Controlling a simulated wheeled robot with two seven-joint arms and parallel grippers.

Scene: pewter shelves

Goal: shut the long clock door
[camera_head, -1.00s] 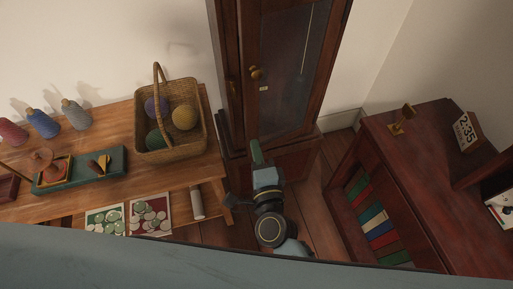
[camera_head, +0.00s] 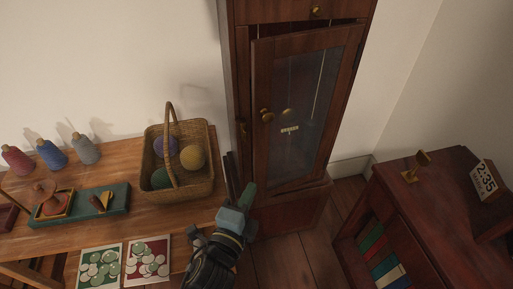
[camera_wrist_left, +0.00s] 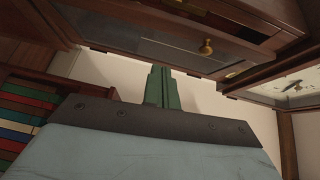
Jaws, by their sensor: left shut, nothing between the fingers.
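The tall dark wooden clock has a long glazed door (camera_head: 308,125) with a brass knob (camera_head: 267,115) on its left side. In the head view the door stands ajar, hinged at the right, with a dark gap along its top edge. My left gripper (camera_head: 249,194) has green fingers held together, with nothing between them. It is low, in front of the clock's lower left, beneath the knob and apart from it. In the left wrist view the fingers (camera_wrist_left: 162,88) point up toward the clock, with a glass panel and a brass knob (camera_wrist_left: 207,47) beyond them. My right gripper is not in view.
A wooden table (camera_head: 205,208) on the left holds a wicker basket (camera_head: 152,187) of yarn balls, close to my left gripper. A red-brown cabinet (camera_head: 435,215) stands on the right. Floor (camera_head: 290,262) shows between them. Another brass knob (camera_head: 317,10) sits above the door.

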